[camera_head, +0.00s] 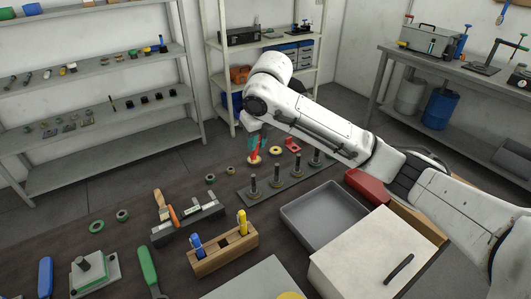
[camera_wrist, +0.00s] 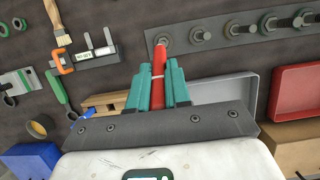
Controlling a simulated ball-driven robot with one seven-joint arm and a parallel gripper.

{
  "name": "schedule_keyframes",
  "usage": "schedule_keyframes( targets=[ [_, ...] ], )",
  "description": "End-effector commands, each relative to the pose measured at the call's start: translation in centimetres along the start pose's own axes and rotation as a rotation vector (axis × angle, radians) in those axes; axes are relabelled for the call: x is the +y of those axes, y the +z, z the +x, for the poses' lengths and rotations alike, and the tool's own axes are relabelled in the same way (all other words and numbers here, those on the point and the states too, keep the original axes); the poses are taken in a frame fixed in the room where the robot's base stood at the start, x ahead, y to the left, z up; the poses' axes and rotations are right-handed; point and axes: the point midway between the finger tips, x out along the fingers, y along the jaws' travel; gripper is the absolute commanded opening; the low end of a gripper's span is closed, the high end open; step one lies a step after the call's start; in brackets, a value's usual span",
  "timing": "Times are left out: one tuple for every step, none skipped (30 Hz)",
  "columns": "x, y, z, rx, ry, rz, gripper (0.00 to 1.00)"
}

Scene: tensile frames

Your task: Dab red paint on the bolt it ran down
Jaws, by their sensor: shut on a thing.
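My gripper (camera_head: 258,138) has teal fingers, also seen in the wrist view (camera_wrist: 158,80), and is shut on a slim red marker (camera_wrist: 158,58). The marker's tip points down. In the wrist view the tip overlaps the near edge of the leftmost bolt (camera_wrist: 164,40); I cannot tell whether they touch. Several upright bolts stand in a row on a dark plate, the leftmost (camera_head: 253,189) below the marker in the head view. The others, such as this bolt (camera_head: 298,169), stand to its right. No red paint on any bolt can be made out.
A grey tray (camera_head: 337,239) lies in front of the bolts, beside a white box (camera_head: 335,270). A wooden holder (camera_head: 206,263) with blue and yellow handles stands at the front. A brush (camera_head: 161,205) and loose rings (camera_head: 210,179) lie to the left. A red clamp-like piece (camera_head: 292,145) lies behind.

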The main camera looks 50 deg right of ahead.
Motion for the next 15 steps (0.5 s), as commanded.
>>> schedule_keyframes(
  targets=[
    [0.0,-0.1,0.3,0.0,0.0,0.0,0.0],
    [0.0,-0.1,0.5,0.0,0.0,0.0,0.0],
    [0.0,-0.2,0.7,0.0,0.0,0.0,0.0],
    [0.0,-0.3,0.9,0.001,0.0,0.0,0.0],
    [0.0,-0.4,1.2,0.001,0.0,0.0,0.0],
    [0.0,-0.5,1.5,0.001,0.0,0.0,0.0],
    [0.0,-0.6,1.8,0.001,0.0,0.0,0.0],
    [0.0,-0.7,2.0,0.001,0.0,0.0,0.0],
    [-0.1,-0.8,2.4,0.001,0.0,0.0,0.0],
    [-0.1,-0.9,2.7,0.001,0.0,0.0,0.0],
    [-0.1,-1.0,3.0,0.001,0.0,0.0,0.0],
    [-0.1,-1.1,3.4,0.002,-0.001,0.0,0.0],
    [-0.1,-1.2,3.6,0.002,-0.001,0.0,0.0],
    [-0.1,-1.3,3.9,0.002,-0.001,0.0,0.0],
    [-0.1,-1.4,4.1,0.002,-0.001,0.0,0.0]
  ],
)
